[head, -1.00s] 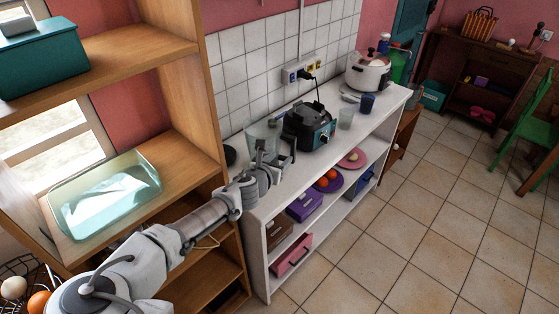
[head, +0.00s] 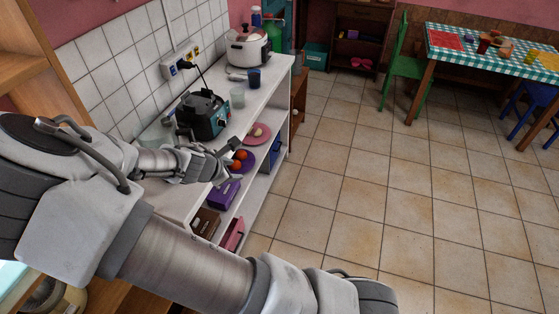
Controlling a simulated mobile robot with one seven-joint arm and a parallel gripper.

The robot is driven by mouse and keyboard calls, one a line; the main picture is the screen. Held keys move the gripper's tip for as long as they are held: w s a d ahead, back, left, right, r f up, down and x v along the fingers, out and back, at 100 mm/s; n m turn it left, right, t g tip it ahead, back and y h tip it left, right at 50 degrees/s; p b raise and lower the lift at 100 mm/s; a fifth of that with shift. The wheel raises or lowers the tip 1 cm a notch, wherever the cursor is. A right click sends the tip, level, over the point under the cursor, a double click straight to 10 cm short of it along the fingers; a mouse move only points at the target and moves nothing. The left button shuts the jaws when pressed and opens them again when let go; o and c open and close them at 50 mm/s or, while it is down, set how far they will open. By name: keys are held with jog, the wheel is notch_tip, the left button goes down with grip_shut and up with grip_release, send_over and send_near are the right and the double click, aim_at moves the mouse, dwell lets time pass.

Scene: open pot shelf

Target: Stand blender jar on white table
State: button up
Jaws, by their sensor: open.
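The blender jar (head: 156,136), clear and see-through, appears to stand on the white table (head: 268,90), left of the black blender base. My arm hides its lower part, so I cannot tell exactly how it rests. My gripper (head: 232,162) is open, with nothing seen between its fingers. It is over the table's front edge, to the right of the jar and apart from it.
Plates and boxes fill the shelf below.

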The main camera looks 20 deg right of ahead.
jog(key=s+d+r+m+y, duration=0.1)
jog(key=s+r+m+y, duration=0.1)
jog(key=s+r+m, duration=0.7)
jog(key=s+d+r+m+y, duration=0.2)
jog(key=s+r+m, duration=0.8)
jog(key=s+r, duration=0.6)
jog(key=shift+d+r+y, duration=0.25)
jog(key=shift+r+y, duration=0.05)
jog(key=shift+y, duration=0.5)
jog(key=shift+f+b, duration=0.45)
